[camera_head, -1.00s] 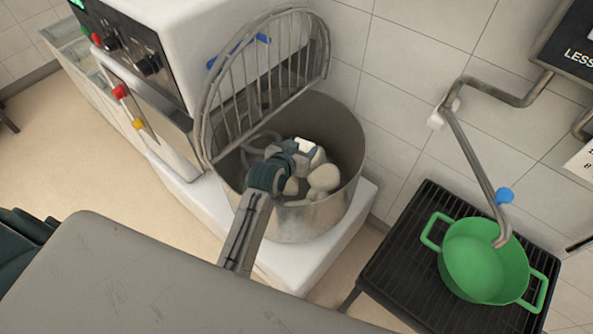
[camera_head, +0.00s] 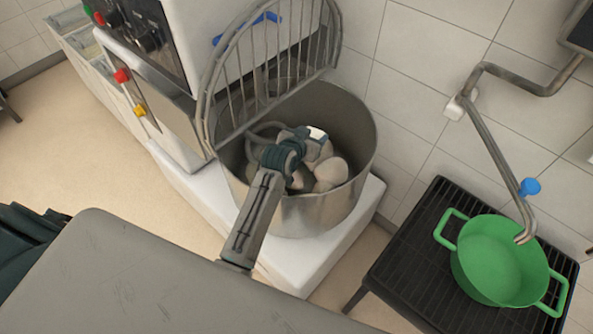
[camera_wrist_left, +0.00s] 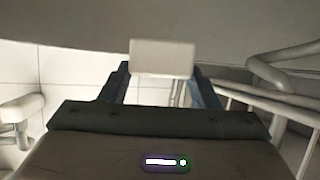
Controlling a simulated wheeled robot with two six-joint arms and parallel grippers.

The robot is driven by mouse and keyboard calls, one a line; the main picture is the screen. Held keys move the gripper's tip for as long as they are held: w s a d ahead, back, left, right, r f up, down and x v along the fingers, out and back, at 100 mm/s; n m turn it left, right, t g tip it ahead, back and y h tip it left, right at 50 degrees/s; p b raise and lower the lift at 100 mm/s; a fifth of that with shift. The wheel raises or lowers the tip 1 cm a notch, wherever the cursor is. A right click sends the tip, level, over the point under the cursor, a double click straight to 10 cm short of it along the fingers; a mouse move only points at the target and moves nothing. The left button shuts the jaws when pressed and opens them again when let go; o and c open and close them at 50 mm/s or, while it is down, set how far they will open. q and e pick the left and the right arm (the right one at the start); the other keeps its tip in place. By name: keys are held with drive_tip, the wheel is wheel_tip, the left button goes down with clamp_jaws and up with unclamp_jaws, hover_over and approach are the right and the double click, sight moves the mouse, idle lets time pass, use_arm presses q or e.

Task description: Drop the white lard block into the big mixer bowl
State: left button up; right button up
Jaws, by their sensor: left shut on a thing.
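The big steel mixer bowl (camera_head: 322,212) stands on the white mixer base, open at the top, with pale lumps of dough (camera_head: 331,172) inside. My left gripper (camera_head: 312,146) reaches in over the bowl's near rim, with its jaws inside the bowl's outline. It is shut on the white lard block (camera_head: 317,133), which is partly hidden by the jaws in the head view. In the left wrist view the lard block (camera_wrist_left: 162,57) shows as a pale rectangle between the fingertips. I cannot tell whether the block touches the dough. My right gripper is not in view.
A raised wire guard (camera_head: 262,85) stands over the bowl's left and back side. A curved metal mixing tool (camera_head: 262,131) hangs in the bowl, left of the gripper. A green pot (camera_head: 497,262) sits on a black slatted stand at the right, under a jointed tap pipe (camera_head: 497,150).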

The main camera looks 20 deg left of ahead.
use_arm(q)
drive_tip(key=o, duration=1.1)
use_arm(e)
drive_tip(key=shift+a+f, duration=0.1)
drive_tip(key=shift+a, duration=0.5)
use_arm(q)
drive_tip(key=shift+s, duration=0.1)
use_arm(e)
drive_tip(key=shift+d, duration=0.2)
use_arm(q)
drive_tip(key=shift+s, duration=0.25)
drive_tip(key=b+v, duration=0.1)
drive_tip(key=v, duration=0.9)
drive_tip(key=shift+r, duration=0.15)
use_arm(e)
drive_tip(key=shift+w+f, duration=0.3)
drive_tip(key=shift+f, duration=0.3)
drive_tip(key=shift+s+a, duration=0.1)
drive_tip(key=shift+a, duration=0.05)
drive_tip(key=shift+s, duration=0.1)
